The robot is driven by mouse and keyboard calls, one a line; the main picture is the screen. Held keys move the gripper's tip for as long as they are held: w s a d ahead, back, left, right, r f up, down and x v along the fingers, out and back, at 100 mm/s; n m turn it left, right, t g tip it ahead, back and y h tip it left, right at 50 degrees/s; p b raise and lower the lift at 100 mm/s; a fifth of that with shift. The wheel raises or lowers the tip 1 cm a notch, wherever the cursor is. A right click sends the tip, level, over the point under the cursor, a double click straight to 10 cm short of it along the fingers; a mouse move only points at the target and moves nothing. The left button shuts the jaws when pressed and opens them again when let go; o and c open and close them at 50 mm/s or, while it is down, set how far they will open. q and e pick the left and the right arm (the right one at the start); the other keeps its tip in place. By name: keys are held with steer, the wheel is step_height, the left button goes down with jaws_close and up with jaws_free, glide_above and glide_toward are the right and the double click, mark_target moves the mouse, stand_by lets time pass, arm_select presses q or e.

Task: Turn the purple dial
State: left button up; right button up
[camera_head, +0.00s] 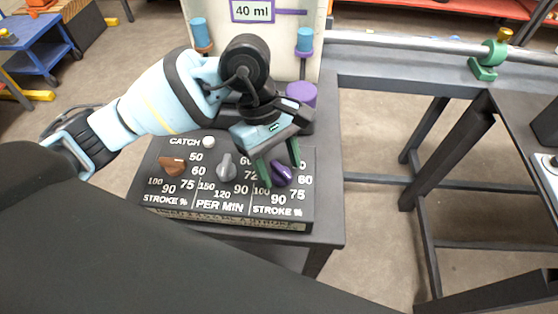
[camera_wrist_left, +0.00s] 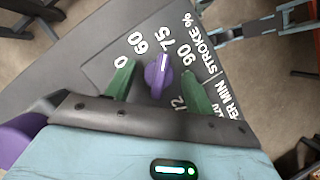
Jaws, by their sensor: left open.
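The purple dial (camera_head: 281,174) is on the right side of a dark sloped control panel (camera_head: 325,204). In the left wrist view the purple dial (camera_wrist_left: 158,75) lies between the two green fingers of my left gripper (camera_wrist_left: 159,90), with a gap on each side. A white line on the dial points towards the 75 mark. In the head view my left gripper (camera_head: 278,168) reaches down over the dial from above. It is open, and one finger hides part of the panel's numbers. My right gripper is in neither view.
A brown dial (camera_head: 173,166) and a grey dial (camera_head: 226,167) sit left of the purple one, with a white button (camera_head: 208,142) above. Behind stands a board with a 40 ml label (camera_head: 253,11). A rail with a green clamp (camera_head: 489,60) extends right.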

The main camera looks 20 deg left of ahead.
mark_target(269, 166)
arm_select(q)
steer(key=v, duration=0.8)
steer(key=shift+s+f, duration=0.1)
steer(key=shift+f, duration=0.05)
stand_by(0.4)
